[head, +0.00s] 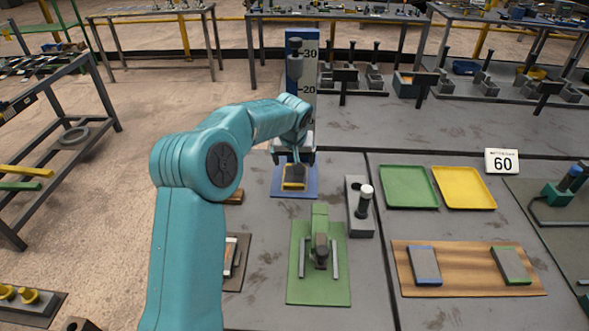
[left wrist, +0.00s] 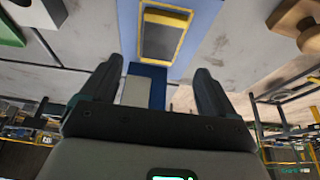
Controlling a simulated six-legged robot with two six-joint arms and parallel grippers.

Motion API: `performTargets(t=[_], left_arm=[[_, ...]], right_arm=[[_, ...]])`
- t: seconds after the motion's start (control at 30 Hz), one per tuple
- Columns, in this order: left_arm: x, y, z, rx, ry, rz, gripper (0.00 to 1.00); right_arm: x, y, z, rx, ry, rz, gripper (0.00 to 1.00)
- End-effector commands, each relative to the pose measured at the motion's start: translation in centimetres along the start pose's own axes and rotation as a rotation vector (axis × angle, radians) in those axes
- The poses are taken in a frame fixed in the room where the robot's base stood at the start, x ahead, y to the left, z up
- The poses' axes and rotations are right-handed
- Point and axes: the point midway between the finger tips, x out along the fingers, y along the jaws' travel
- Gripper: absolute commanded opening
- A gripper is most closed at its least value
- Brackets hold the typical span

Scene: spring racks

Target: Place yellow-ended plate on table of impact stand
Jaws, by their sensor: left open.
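The impact stand is a tall blue post (head: 294,75) with a white scale marked 30 and 20 and a grey weight near its top. On its blue base (head: 278,192) lies a dark grey plate with yellow edging (head: 294,183). In the left wrist view the grey plate (left wrist: 160,42) sits inside a yellow border on the blue base (left wrist: 200,30); I cannot tell whether that border belongs to the plate or the stand's table. My left gripper (head: 293,160) is just above it, fingers apart and empty; they also show in the left wrist view (left wrist: 155,85). My right gripper is out of view.
A wooden board (head: 468,285) holds a blue-edged plate (head: 424,264) and a green-edged plate (head: 510,264). Green (head: 408,187) and yellow (head: 464,187) trays lie behind it. A green fixture (head: 320,285) and a grey block with a white-topped post (head: 360,215) stand nearby.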

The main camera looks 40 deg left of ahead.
Motion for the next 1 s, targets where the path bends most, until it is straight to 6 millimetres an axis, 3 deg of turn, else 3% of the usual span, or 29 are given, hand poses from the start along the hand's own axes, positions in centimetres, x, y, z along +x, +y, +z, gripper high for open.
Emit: performTargets(t=[0.2, 0.83, 1.0], left_arm=[[-3.3, 0.0, 0.0, 0.0, 0.0, 0.0, 0.89], [-3.9, 0.0, 0.0, 0.0, 0.0, 0.0, 0.89], [-6.2, 0.0, -1.0, 0.0, 0.0, 0.0, 0.89]], right_arm=[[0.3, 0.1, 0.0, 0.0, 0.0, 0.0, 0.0], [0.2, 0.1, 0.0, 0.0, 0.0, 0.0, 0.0], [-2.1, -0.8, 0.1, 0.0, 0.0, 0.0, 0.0]])
